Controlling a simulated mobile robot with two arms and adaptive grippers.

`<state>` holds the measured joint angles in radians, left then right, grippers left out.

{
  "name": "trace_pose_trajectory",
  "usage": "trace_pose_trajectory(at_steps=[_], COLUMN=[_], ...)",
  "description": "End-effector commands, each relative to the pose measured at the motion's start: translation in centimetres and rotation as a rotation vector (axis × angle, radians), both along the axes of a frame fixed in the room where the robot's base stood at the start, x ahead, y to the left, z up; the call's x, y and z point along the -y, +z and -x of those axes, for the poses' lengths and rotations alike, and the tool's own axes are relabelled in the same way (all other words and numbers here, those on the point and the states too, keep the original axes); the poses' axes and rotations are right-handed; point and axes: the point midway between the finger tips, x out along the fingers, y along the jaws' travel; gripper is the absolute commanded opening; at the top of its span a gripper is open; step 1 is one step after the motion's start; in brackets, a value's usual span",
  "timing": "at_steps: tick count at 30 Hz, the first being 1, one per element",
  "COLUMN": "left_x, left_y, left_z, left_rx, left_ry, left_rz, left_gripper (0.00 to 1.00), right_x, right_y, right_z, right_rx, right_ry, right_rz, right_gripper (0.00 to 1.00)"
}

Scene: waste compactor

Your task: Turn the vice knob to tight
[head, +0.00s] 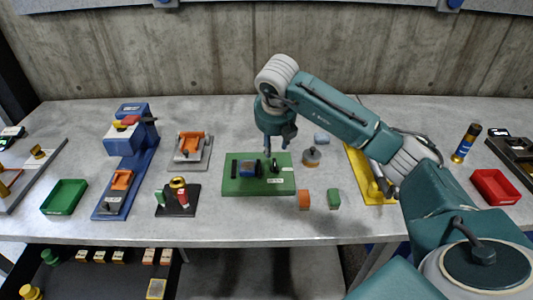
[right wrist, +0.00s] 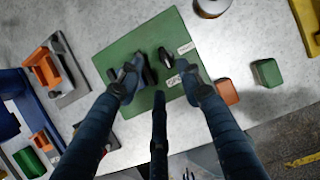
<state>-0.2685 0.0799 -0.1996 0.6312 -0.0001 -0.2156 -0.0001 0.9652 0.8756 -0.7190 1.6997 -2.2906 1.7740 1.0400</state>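The vice is on a green plate (head: 232,184) in the middle of the bench; the plate also shows in the right wrist view (right wrist: 113,57). A blue block (head: 247,168) sits between its dark jaws. The small black vice knob (head: 275,165) is on the right of the plate, and it shows in the right wrist view (right wrist: 165,57) near white labels. My right gripper (head: 277,142) hangs above the knob, pointing down. Its fingers (right wrist: 163,83) are spread apart, with the knob beyond and between them, not visibly touched. The knob's setting cannot be read. My left gripper is not in view.
An orange block (head: 304,200), a green block (head: 333,199) and a round metal piece (head: 311,158) stand close to the plate's right side. A black stand with red and green parts (head: 178,199) is at its left. A concrete wall (head: 200,50) closes the back.

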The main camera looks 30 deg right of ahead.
Motion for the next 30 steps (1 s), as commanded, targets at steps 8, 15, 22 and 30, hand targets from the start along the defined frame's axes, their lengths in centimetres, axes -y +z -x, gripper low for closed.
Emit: trace_pose_trajectory(at_steps=[8, 15, 22, 30], left_x=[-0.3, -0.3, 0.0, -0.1], left_y=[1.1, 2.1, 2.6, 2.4], left_z=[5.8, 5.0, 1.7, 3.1], left_rx=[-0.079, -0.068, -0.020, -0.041], left_ry=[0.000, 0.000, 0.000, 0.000], left_rz=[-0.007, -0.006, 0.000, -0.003], left_gripper=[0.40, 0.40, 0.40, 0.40], right_x=[0.8, 1.5, 1.8, 1.8], right_y=[-4.3, -8.1, -9.5, -9.6], right_z=[-1.3, -2.7, -3.3, -3.3], right_rx=[-0.008, -0.004, -0.001, -0.001], right_ry=[0.004, 0.005, 0.007, 0.009], right_rz=[-0.003, -0.004, -0.004, -0.004], right_gripper=[0.36, 0.36, 0.36, 0.32])
